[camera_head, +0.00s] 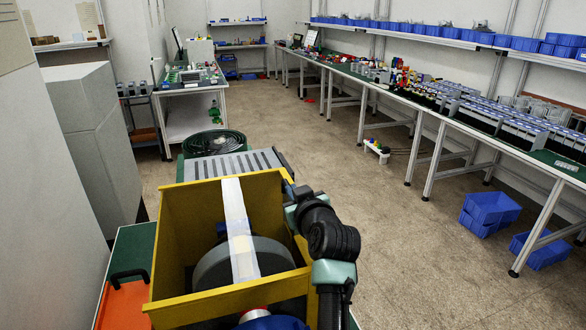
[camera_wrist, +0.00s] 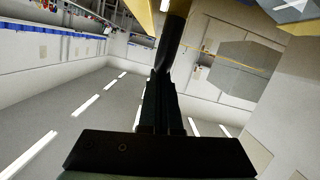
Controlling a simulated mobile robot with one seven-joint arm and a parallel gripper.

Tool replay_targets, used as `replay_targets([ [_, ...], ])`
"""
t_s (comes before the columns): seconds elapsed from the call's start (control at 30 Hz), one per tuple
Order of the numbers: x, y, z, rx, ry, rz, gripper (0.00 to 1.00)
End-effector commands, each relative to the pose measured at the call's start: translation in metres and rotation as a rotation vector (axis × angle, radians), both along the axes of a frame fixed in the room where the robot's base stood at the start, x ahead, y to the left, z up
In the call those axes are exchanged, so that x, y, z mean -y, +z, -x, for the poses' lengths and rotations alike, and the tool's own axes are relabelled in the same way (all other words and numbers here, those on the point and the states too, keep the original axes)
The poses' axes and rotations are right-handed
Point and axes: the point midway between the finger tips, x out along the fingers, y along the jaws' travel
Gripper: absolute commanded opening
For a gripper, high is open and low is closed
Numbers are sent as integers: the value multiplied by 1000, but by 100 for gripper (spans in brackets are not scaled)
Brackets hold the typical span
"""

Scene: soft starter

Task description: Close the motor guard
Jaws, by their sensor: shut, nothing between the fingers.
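The yellow motor guard (camera_head: 183,225) is a box-like housing at the front centre of the head view, with its top open to the camera. Inside it show a thick grey wheel (camera_head: 212,268) and a pale translucent strip running front to back over it. My arm reaches along the guard's right side, close to its right wall. My gripper (camera_wrist: 174,38) shows in the wrist view as dark fingers, shut and empty. Its tips are near a yellow surface (camera_wrist: 178,6) at the top edge; whether they touch it I cannot tell. The fingertips are not clear in the head view.
A grey slatted cover (camera_head: 230,164) and a coiled dark green ring (camera_head: 213,143) lie behind the guard. An orange panel with a black handle (camera_head: 124,303) is at left. A long workbench (camera_head: 452,120) runs along the right wall, with blue bins (camera_head: 488,209) below. The floor between is mostly open.

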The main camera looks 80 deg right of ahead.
Motion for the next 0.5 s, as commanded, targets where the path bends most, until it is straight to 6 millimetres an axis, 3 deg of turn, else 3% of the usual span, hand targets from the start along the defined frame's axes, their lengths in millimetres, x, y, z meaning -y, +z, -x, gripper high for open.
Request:
replay_targets([
  [0.17,0,15,-5,0,2,2,0],
  [0.37,-2,49,-21,1,7,1,0],
  [0.4,-8,40,-17,1,5,1,0],
  [0.5,-23,42,-9,0,5,1,0],
])
